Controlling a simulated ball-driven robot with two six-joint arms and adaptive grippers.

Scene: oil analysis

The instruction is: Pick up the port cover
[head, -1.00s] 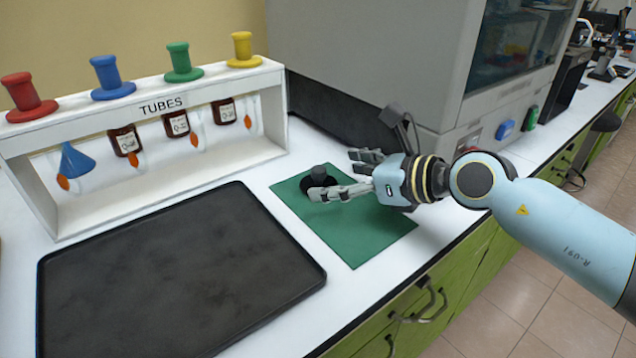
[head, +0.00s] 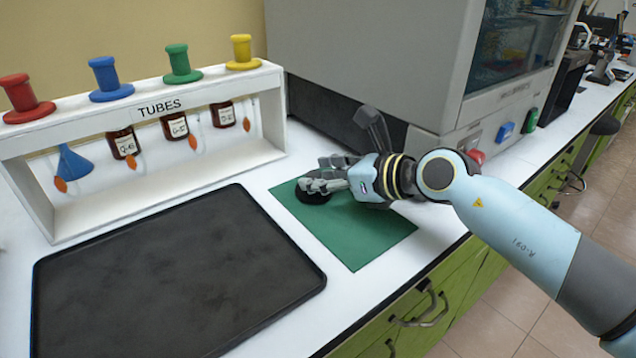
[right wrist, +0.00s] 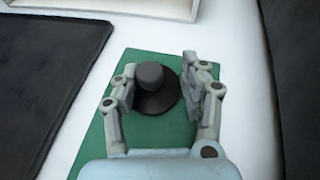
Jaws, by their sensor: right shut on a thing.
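The port cover (head: 311,197) is a black disc with a dark grey round knob. It is at the far left part of the green mat (head: 366,232). My right gripper (head: 320,180) reaches in from the right, its fingers at the knob and hiding most of it. In the right wrist view the knob (right wrist: 150,74) stands between the two fingers of the gripper (right wrist: 158,72), and the gripper is shut on the port cover. The disc appears to lie on or just above the mat; I cannot tell which. My left gripper is not in view.
A large grey analyser (head: 370,50) stands close behind the mat. A black tray (head: 180,275) lies to the left. A white rack marked TUBES (head: 215,93), with coloured spools, bottles and a blue funnel, stands at the back left. The counter's front edge (head: 400,283) is near the mat.

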